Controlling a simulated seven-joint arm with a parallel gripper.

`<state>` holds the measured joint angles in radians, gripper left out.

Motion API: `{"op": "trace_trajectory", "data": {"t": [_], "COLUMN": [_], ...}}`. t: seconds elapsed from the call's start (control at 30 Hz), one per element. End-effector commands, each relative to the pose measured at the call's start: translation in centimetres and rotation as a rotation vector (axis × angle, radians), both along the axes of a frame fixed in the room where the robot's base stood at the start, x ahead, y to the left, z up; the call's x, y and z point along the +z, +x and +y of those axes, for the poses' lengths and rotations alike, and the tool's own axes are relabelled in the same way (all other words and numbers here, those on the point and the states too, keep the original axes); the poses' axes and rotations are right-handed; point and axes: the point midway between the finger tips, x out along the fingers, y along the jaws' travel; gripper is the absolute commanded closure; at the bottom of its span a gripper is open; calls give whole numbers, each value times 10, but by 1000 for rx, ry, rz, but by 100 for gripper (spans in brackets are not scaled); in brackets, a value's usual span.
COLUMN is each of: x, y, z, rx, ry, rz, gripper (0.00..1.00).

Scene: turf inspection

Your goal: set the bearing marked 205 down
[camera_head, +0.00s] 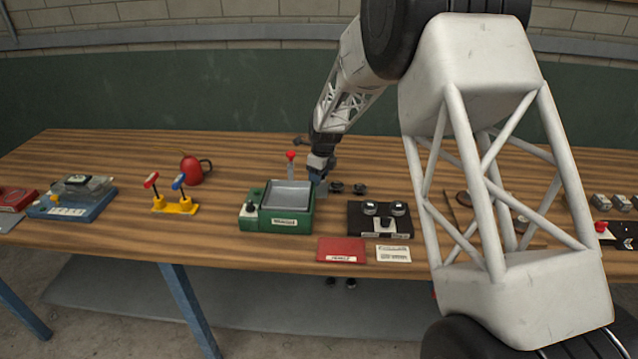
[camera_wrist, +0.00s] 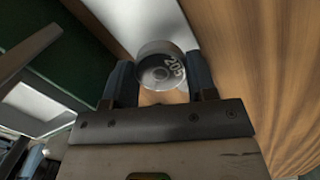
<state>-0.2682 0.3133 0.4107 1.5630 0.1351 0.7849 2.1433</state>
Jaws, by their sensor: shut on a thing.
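In the wrist view the bearing marked 205 (camera_wrist: 160,72) is a short grey metal cylinder, its number on the face toward the camera. My gripper (camera_wrist: 161,82) is shut on it, one blue-grey finger on each side. In the head view my gripper (camera_head: 318,177) is low over the wooden table, just right of the green box with a grey tray top (camera_head: 305,216). The bearing cannot be made out there. A pale surface and bare wood show beyond it in the wrist view; I cannot tell whether it touches anything.
Two small dark round things (camera_head: 348,188) lie right of my gripper. A red-knobbed lever (camera_head: 291,157) stands behind the green box. A black box (camera_head: 380,231), a red booklet (camera_head: 341,250) and a white card (camera_head: 393,254) are nearer the front edge.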

Motion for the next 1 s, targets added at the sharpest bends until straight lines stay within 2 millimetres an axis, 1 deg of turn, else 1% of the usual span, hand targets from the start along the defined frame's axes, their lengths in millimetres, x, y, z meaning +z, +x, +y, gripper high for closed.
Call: {"op": "trace_trajectory", "data": {"t": [0.03,0.1,0.23,0.73,0.77,0.9,0.93,1.0], "x": [-7,-15,-26,-32,-32,-32,-32,-32], "y": [0,0,0,0,0,0,0,0], "z": [0,0,0,0,0,0,0,0], "rx": [0,0,0,0,0,0,0,0], "ry": [-1,0,1,0,0,0,0,0], "rz": [1,1,-1,0,0,0,0,0], "gripper": [81,81,81,81,46,25,22,22]}}
